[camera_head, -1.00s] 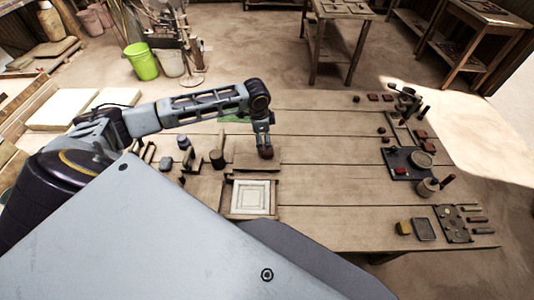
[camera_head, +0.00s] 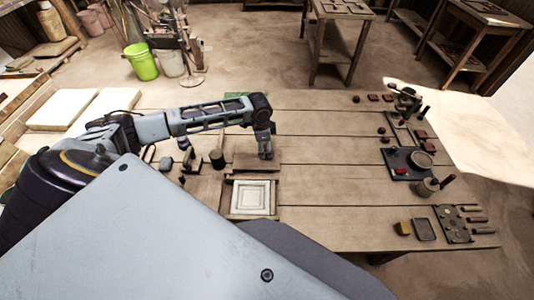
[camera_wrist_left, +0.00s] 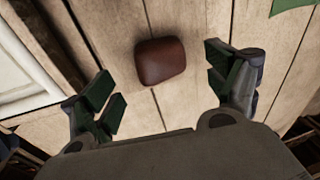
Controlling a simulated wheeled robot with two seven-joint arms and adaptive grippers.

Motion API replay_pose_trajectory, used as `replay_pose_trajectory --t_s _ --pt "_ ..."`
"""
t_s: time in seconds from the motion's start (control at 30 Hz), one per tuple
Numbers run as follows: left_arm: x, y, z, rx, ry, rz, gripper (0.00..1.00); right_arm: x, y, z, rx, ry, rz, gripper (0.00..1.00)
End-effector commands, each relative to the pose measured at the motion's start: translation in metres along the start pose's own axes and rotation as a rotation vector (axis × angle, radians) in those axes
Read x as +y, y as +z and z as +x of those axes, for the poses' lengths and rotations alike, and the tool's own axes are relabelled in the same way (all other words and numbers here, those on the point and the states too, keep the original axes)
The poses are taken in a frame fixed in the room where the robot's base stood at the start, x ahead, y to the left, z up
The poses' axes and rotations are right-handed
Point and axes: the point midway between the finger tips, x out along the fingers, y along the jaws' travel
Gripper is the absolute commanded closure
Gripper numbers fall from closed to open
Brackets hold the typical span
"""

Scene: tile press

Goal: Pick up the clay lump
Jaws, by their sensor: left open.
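The clay lump (camera_wrist_left: 160,61) is a reddish-brown rounded block on the plank table in the left wrist view. My left gripper (camera_wrist_left: 160,84) is open and empty, with its dark green finger pads on either side of the lump's near end. Clear gaps of bare wood show between the pads and the lump. In the head view my left gripper (camera_head: 266,153) points down over the table, and the lump is hidden behind it. My right gripper is not in view.
A wooden frame with a pale square tile (camera_head: 250,198) lies just in front of the gripper. A black tray (camera_head: 404,163) lies at the right. The table's middle is clear.

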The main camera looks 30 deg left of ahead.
Motion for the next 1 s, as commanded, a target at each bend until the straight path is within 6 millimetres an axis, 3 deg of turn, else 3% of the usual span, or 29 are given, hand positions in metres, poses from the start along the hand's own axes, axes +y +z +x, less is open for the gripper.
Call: replay_pose_trajectory --t_s 0.43,1.0 --pt "-0.001 -0.001 0.042 -0.001 0.000 0.000 0.12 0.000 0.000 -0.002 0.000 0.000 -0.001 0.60" --pt "-0.001 -0.001 0.046 -0.001 0.000 0.001 0.14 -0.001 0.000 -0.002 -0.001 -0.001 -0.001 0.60"
